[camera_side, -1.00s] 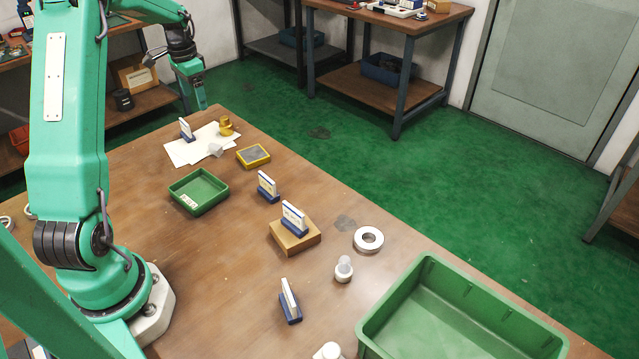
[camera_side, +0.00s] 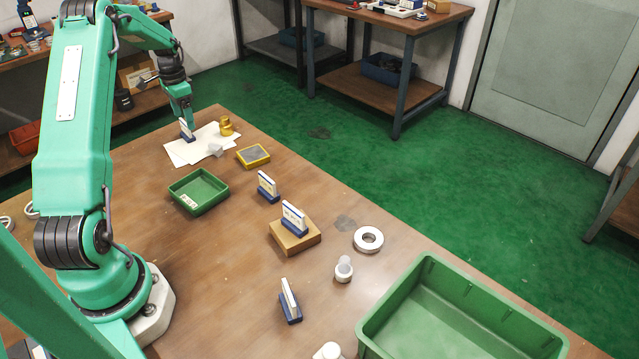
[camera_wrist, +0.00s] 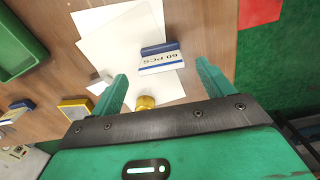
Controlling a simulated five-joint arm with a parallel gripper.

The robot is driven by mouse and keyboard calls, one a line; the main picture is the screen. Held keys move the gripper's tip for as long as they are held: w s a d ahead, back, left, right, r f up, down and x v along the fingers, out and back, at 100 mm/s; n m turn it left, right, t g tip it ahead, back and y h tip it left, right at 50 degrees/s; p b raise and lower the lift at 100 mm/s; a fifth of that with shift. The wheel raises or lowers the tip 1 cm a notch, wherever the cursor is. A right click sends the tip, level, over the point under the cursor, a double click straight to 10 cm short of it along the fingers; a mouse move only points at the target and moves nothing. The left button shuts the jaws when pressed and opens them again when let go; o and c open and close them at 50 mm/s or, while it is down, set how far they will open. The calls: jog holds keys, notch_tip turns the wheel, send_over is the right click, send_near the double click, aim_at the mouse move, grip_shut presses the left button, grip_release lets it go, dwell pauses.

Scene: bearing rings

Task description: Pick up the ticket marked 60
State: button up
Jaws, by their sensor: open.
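The ticket marked 60 (camera_wrist: 161,62) is a white card with blue print reading "60 PCS". It stands in a blue holder (camera_wrist: 159,48) on white paper sheets. In the side view the ticket (camera_side: 185,126) is at the far end of the table. My gripper (camera_side: 187,118) is above and close to it there, partly overlapping it in the picture. In the wrist view my gripper (camera_wrist: 160,80) is open, with one finger on each side of the ticket and nothing held. I cannot tell the exact height between the fingertips and the card.
A yellow-edged pad (camera_side: 253,156) and a green tray (camera_side: 177,192) are nearby. Other tickets in blue holders (camera_side: 268,186) stand nearer, one on a wooden block (camera_side: 290,243).

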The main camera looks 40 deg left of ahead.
aim_at(184, 122)
jog(key=shift+f, duration=0.1)
jog(key=shift+s+a+f, duration=0.1)
jog(key=shift+f, duration=2.45)
jog(key=c, duration=1.1)
jog(key=shift+r, duration=0.1)
